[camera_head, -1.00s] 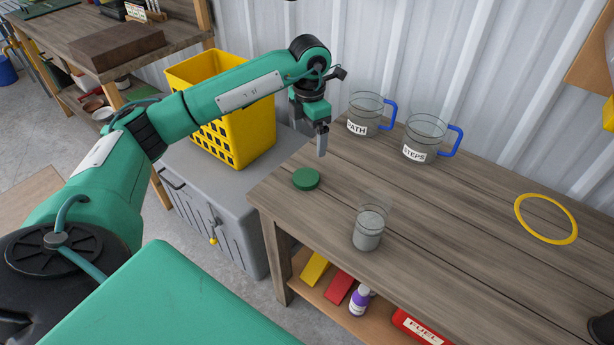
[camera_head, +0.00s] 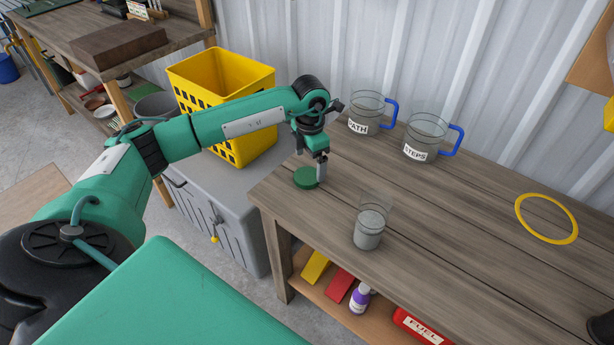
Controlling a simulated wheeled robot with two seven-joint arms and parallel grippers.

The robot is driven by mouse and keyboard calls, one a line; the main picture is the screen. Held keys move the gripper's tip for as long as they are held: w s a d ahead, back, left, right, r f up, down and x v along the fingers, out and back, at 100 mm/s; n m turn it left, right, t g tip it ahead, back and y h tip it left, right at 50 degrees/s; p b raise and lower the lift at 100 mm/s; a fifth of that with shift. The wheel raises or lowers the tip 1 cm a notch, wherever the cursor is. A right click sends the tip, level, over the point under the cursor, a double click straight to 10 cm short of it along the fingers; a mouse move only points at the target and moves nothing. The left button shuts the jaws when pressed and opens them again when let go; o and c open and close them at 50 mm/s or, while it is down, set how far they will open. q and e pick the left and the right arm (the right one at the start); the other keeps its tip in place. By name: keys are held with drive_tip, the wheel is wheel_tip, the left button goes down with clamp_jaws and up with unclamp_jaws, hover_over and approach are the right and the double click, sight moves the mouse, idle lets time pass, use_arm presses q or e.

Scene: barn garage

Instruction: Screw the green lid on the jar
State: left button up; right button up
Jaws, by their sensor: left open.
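The green lid (camera_head: 305,178) lies flat on the wooden table (camera_head: 450,215) near its left end. The jar (camera_head: 369,228) is clear glass with a greyish lower part. It stands upright and without a lid near the table's front edge, to the right of the lid. My left gripper (camera_head: 321,174) points down at the lid's right edge with its fingers low over the table. It is open; whether the fingers touch the lid I cannot tell. My right gripper is not in view.
Two clear mugs with blue handles, labelled PATH (camera_head: 369,113) and STEPS (camera_head: 425,138), stand behind. A yellow ring (camera_head: 546,219) lies at the right. A yellow basket (camera_head: 250,135) sits on a grey chest (camera_head: 215,205) left of the table. The table's middle is clear.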

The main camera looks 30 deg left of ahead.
sight(307, 176)
use_arm(q)
drive_tip(key=f, duration=0.3)
drive_tip(key=shift+s+a+f+p, duration=0.2)
drive_tip(key=shift+a+f+p, duration=0.15)
drive_tip(key=shift+f, duration=0.6)
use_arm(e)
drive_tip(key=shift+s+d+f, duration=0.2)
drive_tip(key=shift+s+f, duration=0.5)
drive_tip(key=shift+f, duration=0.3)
use_arm(q)
drive_tip(key=c, duration=1)
